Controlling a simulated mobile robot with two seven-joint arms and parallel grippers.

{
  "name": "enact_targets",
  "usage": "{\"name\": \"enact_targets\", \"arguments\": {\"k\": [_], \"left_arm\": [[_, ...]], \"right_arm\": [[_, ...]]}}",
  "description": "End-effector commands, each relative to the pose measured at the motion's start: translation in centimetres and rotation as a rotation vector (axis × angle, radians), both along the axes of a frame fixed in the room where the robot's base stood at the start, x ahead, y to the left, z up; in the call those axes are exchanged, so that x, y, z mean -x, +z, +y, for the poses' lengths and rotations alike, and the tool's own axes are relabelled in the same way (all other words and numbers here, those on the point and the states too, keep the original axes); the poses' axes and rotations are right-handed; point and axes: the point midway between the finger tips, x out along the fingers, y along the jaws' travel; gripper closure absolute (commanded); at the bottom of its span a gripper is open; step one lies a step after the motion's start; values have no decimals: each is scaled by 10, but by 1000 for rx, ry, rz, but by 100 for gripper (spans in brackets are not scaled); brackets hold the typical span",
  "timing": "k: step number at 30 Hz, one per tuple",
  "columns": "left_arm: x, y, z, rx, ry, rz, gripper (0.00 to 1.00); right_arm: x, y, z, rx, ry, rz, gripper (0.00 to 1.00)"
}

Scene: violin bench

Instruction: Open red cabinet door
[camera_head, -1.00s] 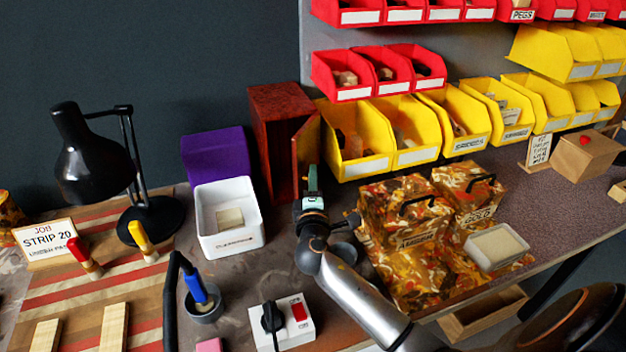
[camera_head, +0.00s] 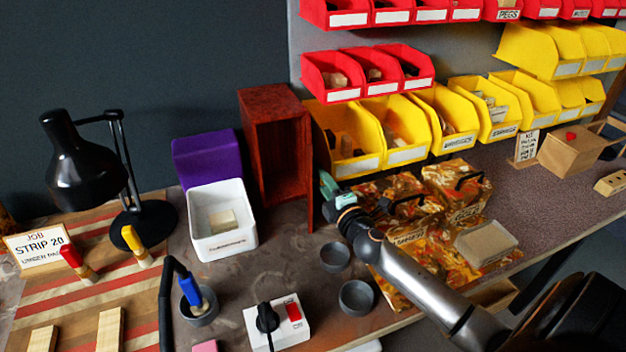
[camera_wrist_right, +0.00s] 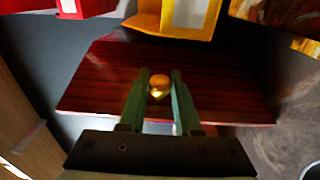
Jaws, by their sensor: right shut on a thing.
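The dark red cabinet (camera_head: 262,110) stands upright on the bench, left of centre in the head view. Its front is open and its inside shows dark red, with nothing seen in it. The door (camera_head: 310,185) is swung outward at the cabinet's right side and shows almost edge-on. In the right wrist view the door (camera_wrist_right: 210,85) is a wide dark red panel with a round brass knob (camera_wrist_right: 159,84). My right gripper (camera_head: 327,184) is beside the door's outer face, its green fingers (camera_wrist_right: 159,98) shut on the knob. My left gripper is out of view.
A white bin (camera_head: 222,240) and a purple box (camera_head: 206,157) stand left of the cabinet. Yellow bins (camera_head: 345,165) are close on its right. Camouflage-patterned cases (camera_head: 455,185) lie right, beneath my arm.

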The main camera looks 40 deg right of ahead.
Motion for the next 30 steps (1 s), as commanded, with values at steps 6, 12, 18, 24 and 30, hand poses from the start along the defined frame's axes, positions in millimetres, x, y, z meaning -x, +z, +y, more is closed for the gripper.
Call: {"name": "enact_targets", "arguments": {"k": [6, 12, 18, 24, 30], "left_arm": [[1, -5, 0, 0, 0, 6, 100], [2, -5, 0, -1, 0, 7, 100], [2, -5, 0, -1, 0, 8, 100], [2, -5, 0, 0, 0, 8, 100], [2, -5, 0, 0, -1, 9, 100]], "right_arm": [[3, -1, -9, 1, 85, 1, 100], [3, 0, -9, 0, 92, 1, 100], [3, 0, -9, 0, 91, 1, 61], [3, 0, -9, 0, 91, 0, 40], [3, 0, -9, -1, 91, 0, 40]]}}
